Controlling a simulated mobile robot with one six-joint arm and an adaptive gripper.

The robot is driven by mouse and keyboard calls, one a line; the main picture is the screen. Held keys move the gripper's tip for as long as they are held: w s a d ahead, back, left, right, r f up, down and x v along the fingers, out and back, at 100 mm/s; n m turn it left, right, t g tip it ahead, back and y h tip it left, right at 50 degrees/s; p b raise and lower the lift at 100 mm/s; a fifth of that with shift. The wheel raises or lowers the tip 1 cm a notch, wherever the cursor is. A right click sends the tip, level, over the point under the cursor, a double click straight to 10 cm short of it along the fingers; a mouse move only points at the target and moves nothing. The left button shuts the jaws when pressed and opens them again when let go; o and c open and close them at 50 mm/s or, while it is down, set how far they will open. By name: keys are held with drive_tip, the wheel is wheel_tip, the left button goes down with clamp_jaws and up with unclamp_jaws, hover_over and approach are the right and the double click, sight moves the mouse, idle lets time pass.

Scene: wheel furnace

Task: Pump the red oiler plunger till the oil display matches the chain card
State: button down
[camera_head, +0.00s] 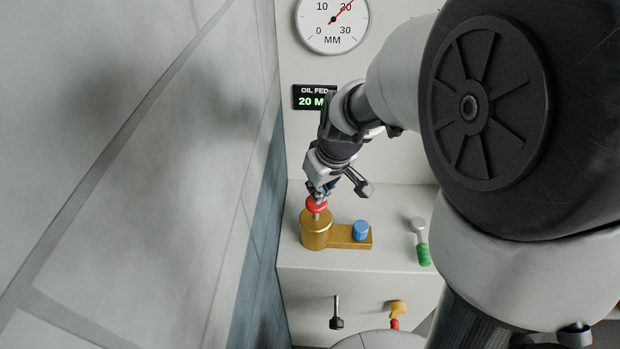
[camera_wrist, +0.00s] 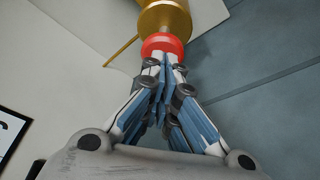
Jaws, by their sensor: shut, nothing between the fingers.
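The red oiler plunger (camera_head: 316,204) tops a brass cylinder (camera_head: 316,230) on a pale ledge, with some bare stem showing between them. My gripper (camera_head: 321,192) is shut and empty, its fingertips right at the plunger's red knob from above. In the wrist view the closed fingertips (camera_wrist: 166,58) meet the knob (camera_wrist: 162,43), with the brass body (camera_wrist: 165,15) beyond. I cannot tell whether they press on it. The oil display (camera_head: 313,97) reads "OIL FED" and "20 M", its right end hidden by my arm. I cannot make out a chain card.
A blue knob (camera_head: 361,230) sits on the brass base right of the cylinder. A green-handled lever (camera_head: 421,245) stands farther right. A dark knob (camera_head: 336,318) and a yellow-and-red handle (camera_head: 397,312) are on the front face. A dial gauge (camera_head: 332,22) hangs above. A wall stands close at left.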

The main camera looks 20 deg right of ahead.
drive_tip(key=shift+f, duration=0.15)
drive_tip(key=shift+f+b, duration=1.95)
drive_tip(key=shift+f, duration=0.1)
drive_tip(key=shift+r, duration=0.2)
drive_tip(key=shift+r+p, duration=1.75)
drive_tip(key=shift+r, duration=0.3)
drive_tip(key=s+d+r+p, duration=0.1)
drive_tip(key=s+r+p, duration=0.1)
drive_tip(key=s+r, duration=0.2)
drive_tip(key=shift+s+d+r+p, duration=0.3)
drive_tip(key=shift+s+r, duration=0.1)
drive_tip(key=shift+r, duration=0.05)
